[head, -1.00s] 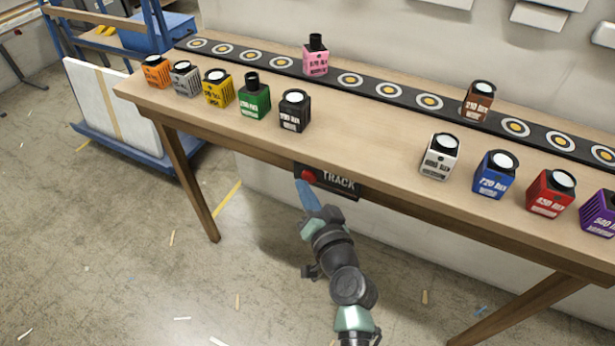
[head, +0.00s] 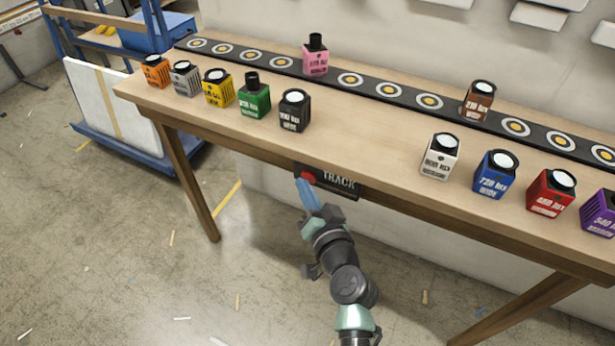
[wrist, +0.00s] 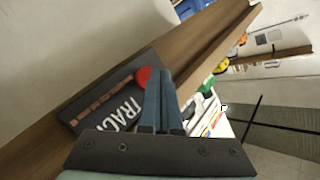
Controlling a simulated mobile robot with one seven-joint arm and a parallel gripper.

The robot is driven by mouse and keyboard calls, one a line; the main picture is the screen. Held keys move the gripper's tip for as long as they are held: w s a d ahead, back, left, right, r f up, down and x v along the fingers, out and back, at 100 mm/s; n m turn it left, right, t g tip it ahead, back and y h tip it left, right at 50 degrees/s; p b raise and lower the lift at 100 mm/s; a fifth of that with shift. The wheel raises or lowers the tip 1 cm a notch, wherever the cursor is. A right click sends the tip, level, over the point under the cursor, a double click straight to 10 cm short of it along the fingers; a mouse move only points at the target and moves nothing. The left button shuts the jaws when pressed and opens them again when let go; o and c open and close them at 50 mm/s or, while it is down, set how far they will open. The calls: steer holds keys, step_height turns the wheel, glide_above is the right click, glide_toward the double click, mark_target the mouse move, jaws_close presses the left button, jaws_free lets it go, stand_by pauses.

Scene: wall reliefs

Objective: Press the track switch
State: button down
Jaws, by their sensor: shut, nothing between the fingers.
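The track switch is a black box (head: 341,185) marked TRACK, fixed to the front edge of the table, with a red button (head: 307,177) at its left end. In the wrist view the black box (wrist: 110,100) and the red button (wrist: 143,76) also show. My gripper (head: 301,184) has blue fingers that are shut and empty. The fingertips are right at the red button in the head view and partly cover it. In the wrist view the fingers (wrist: 159,76) lie beside the button; whether they touch it I cannot tell.
The wooden table (head: 370,140) carries a black track (head: 355,82) with ringed round spots. A pink block (head: 315,56) and a brown block (head: 479,100) stand on the track. Several coloured blocks stand along the front. The floor (head: 150,270) around my arm is mostly clear.

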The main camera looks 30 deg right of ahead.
steer(key=shift+w+d, duration=0.25)
steer(key=shift+d, duration=0.05)
steer(key=shift+s+a, duration=0.1)
steer(key=shift+a, duration=0.05)
steer(key=shift+s+a, duration=0.2)
stand_by(0.4)
steer(key=shift+s+a, duration=0.95)
steer(key=shift+a, duration=0.25)
steer(key=shift+s+a, duration=0.9)
steer(key=shift+a, duration=0.25)
